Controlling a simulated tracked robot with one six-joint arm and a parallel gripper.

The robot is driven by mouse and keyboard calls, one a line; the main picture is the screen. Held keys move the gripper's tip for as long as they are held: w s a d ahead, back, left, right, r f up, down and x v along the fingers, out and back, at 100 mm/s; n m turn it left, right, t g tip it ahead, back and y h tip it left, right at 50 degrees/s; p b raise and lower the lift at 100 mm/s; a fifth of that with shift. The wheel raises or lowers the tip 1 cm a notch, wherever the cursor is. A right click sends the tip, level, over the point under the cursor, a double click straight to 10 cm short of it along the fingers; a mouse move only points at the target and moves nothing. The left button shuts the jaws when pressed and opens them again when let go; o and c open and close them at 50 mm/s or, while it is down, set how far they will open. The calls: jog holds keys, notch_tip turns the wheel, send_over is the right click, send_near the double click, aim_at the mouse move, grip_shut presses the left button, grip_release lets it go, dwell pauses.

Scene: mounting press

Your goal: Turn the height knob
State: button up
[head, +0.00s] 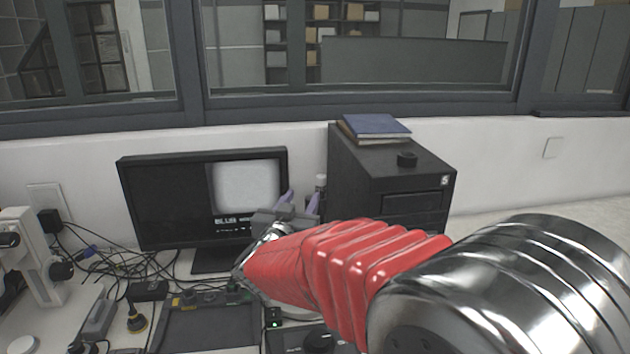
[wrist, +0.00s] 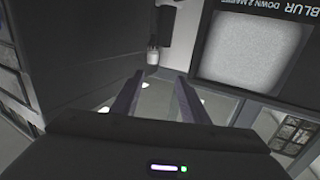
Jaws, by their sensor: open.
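My gripper (head: 299,195) is open and empty, its two purple-grey fingers pointing up and away in front of the monitor's right edge. In the wrist view the fingers (wrist: 156,84) stand apart with nothing between them. A small upright grey cylinder with a pale end (head: 320,182) shows just behind the right finger. A similar dark and pale cylinder (wrist: 152,57) lies just beyond the fingertips in the wrist view, apart from them. I cannot tell whether it is the height knob. A white device (head: 35,250) at the left has a black round knob (head: 62,271). My arm hides much of the table's middle.
A monitor (head: 160,205) stands behind my gripper on the left. Cables (head: 110,268) and a dark tray (head: 210,325) crowd the front left. A black box (head: 290,342) lies below my arm.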

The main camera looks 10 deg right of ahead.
aim_at(319, 181)
jog(key=shift+d+f+m+h, duration=0.3)
jog(key=shift+f+h, duration=0.1)
jog(key=shift+h, duration=0.4)
jog(key=x, duration=1.3)
jog(key=shift+w+d+f, duration=0.2)
jog(key=shift+w+d, duration=0.05)
jog(key=shift+w, duration=0.1)
jog(key=shift+c, duration=0.3)
grip_shut()
